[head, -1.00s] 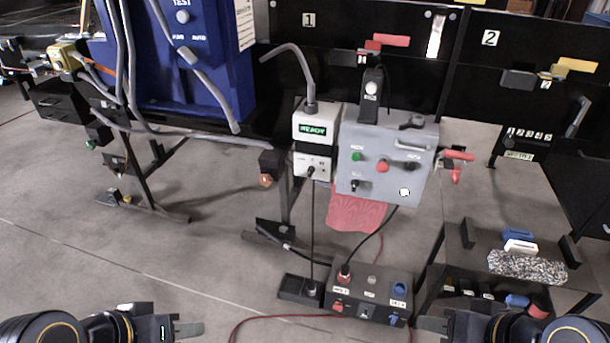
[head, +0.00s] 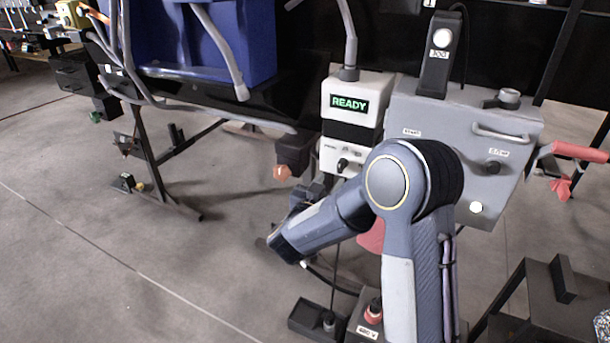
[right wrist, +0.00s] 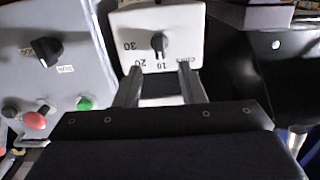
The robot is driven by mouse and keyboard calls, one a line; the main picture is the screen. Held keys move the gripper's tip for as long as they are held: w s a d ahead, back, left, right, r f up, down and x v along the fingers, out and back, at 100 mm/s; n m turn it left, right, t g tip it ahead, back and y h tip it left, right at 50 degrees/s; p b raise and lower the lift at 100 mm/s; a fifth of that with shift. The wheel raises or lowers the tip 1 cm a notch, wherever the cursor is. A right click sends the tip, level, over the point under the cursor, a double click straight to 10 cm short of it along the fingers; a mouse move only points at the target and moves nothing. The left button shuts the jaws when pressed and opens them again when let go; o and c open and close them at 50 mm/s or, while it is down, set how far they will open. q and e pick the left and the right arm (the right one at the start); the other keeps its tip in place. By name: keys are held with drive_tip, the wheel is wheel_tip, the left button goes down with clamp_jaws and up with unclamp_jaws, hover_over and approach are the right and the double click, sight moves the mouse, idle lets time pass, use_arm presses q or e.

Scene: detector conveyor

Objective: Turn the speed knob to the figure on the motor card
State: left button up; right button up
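The speed knob (right wrist: 160,43) is a small black knob on the white control box, shown upside down in the right wrist view. Figures 10, 20 and 30 are printed beside it; its exact setting is hard to tell. In the head view this white box (head: 356,86) shows a green READY display, with the knob (head: 343,165) below. My right gripper (right wrist: 158,84) is open and empty, its fingertips on either side of the line to the knob and short of it. In the head view the right gripper (head: 311,192) is partly hidden by my arm. I cannot make out the motor card.
A grey box (head: 465,115) stands right of the white box, with a handle, knob and buttons. A black unit with a light (head: 440,60) sits on top. A dark block with an orange tip (head: 292,152) is close left of the gripper.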

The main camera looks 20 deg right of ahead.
sight(339, 168)
drive_tip(key=b+x, duration=0.1)
drive_tip(key=x, duration=0.7)
drive_tip(key=shift+s, duration=0.1)
clamp_jaws()
